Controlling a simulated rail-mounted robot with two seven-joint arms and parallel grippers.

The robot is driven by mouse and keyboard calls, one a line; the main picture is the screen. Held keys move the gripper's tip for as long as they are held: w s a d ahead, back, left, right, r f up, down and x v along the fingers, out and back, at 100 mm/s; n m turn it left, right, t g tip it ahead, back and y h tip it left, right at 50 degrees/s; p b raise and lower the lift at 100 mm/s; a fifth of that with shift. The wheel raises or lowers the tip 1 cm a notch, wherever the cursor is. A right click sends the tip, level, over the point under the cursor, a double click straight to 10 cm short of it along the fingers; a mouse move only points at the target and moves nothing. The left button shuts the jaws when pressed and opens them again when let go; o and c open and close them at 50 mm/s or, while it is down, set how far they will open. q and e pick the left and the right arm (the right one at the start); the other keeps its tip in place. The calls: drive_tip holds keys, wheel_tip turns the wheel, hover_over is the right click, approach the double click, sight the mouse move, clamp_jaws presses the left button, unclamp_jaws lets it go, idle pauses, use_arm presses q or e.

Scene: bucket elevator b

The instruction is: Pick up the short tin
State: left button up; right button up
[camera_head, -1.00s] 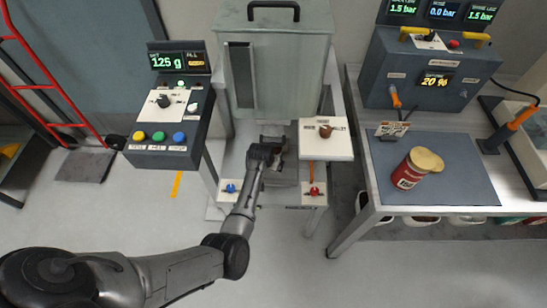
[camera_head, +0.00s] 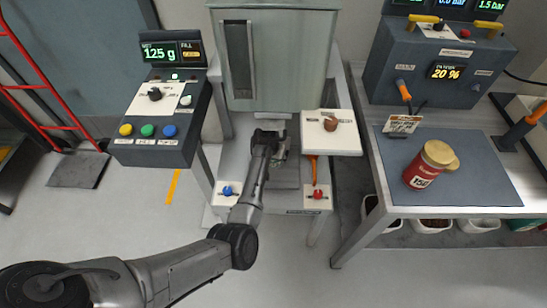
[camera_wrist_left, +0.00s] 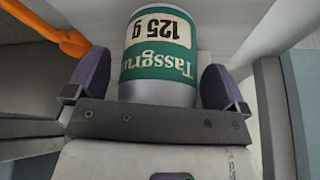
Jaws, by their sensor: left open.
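A tin (camera_wrist_left: 158,55) with a green label reading 125 g and a bare metal rim shows in the left wrist view. My left gripper (camera_wrist_left: 157,85) is open, with one purple-grey finger on each side of the tin. I cannot tell whether either finger touches it. In the head view my left gripper (camera_head: 276,146) is low under the big grey-green machine, and the tin cannot be made out there. My right gripper is not in view.
The grey-green hopper box (camera_head: 275,60) stands above the gripper. A white panel with a brown knob (camera_head: 331,124) is close on its right, a button console (camera_head: 160,118) on its left. A red tin with a tan lid (camera_head: 423,172) stands on the right bench mat (camera_head: 480,185).

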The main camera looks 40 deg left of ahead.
use_arm(q)
drive_tip(key=c, duration=0.9)
drive_tip(key=shift+r, duration=0.15)
